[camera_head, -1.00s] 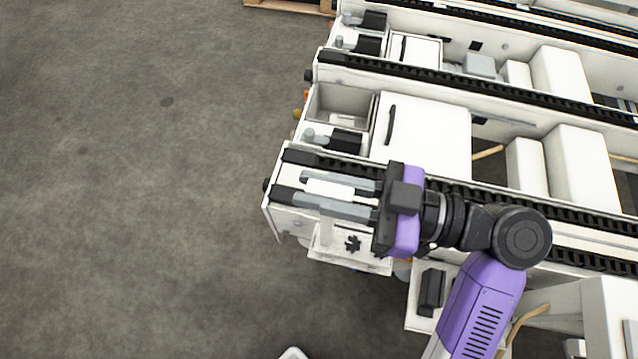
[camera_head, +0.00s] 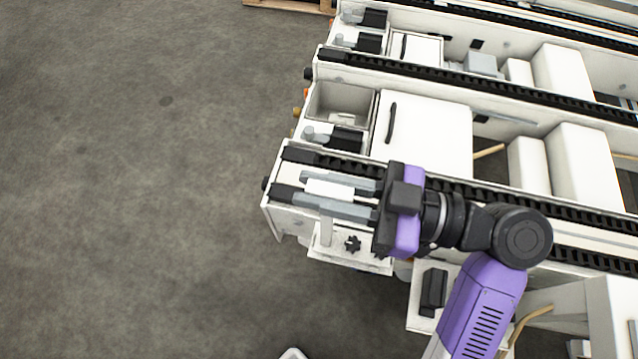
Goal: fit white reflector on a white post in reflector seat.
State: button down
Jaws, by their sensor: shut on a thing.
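My gripper (camera_head: 336,196) is shut on the white reflector (camera_head: 328,188), a small white block held between its two long grey fingers. The fingers point left, over the near left end of the white conveyor frame. A white post (camera_head: 326,232) shows below the lower finger, standing on a small white bracket plate (camera_head: 340,254). Its upper end is hidden by the finger, so I cannot tell whether it joins the reflector. A black star-shaped knob (camera_head: 353,243) sits beside the post. I cannot make out the reflector seat.
Black chain tracks (camera_head: 480,194) run along the white frames to the right. A white cover box (camera_head: 428,135) with a black handle lies behind my gripper. A black part (camera_head: 432,290) sits on a white plate at the lower right. The grey floor (camera_head: 130,200) at left is clear.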

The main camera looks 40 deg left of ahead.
jog(key=shift+f+b, duration=0.6)
jog(key=shift+b, duration=0.05)
dwell(0.3)
jog(key=c, duration=1.3)
grip_release()
jog(key=shift+o, duration=0.2)
notch_tip(320, 180, up, 20)
jog(key=p, duration=0.4)
